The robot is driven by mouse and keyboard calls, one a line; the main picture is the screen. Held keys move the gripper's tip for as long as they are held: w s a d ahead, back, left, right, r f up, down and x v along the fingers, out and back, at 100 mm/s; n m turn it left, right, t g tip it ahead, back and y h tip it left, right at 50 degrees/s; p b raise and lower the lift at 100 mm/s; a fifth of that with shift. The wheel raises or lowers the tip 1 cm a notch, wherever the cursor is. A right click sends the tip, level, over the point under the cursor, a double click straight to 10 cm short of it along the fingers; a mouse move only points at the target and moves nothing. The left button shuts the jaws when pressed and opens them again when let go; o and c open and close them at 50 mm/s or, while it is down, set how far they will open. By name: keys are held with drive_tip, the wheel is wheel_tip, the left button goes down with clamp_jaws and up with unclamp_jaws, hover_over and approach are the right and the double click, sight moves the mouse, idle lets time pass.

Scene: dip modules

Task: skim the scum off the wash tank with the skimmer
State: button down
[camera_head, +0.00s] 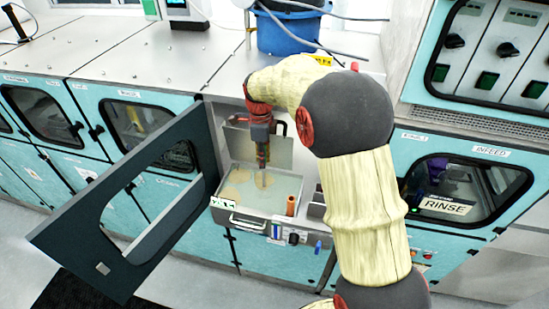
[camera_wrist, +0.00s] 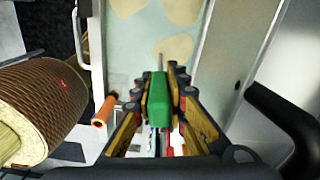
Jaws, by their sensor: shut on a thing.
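The wash tank (camera_head: 282,186) is an open grey box with pale greenish liquid, set in the opened bay. Several tan scum patches float on it, one at the left (camera_head: 240,175) and another in the wrist view (camera_wrist: 182,12). My gripper (camera_head: 262,160) is over the tank, pointing down. In the wrist view my gripper (camera_wrist: 162,82) is shut on a green-handled tool (camera_wrist: 158,100), which seems to be the skimmer. A thin rod runs from it towards the liquid. Its working end is not clear, and I cannot tell whether it touches the surface.
A dark door (camera_head: 90,215) hangs open at the left of the bay. An orange-handled item (camera_head: 291,205) stands at the tank's front right, also in the wrist view (camera_wrist: 103,112). A raised lid (camera_head: 278,150) stands behind the tank. A blue bucket (camera_head: 285,35) is on the top.

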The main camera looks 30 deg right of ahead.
drive_tip(key=shift+s+a+r, duration=0.1)
drive_tip(key=shift+s+r, duration=0.35)
drive_tip(key=shift+s, duration=0.1)
drive_tip(key=w+a+p, duration=0.1)
drive_tip(key=a, duration=0.7)
drive_tip(key=shift+w+a+r, duration=0.25)
drive_tip(key=shift+w, duration=0.05)
idle(0.4)
drive_tip(key=shift+r, duration=0.1)
wheel_tip(320, 180, up, 9)
drive_tip(key=p, duration=0.5)
drive_tip(key=shift+f, duration=0.2)
idle(0.4)
idle(0.8)
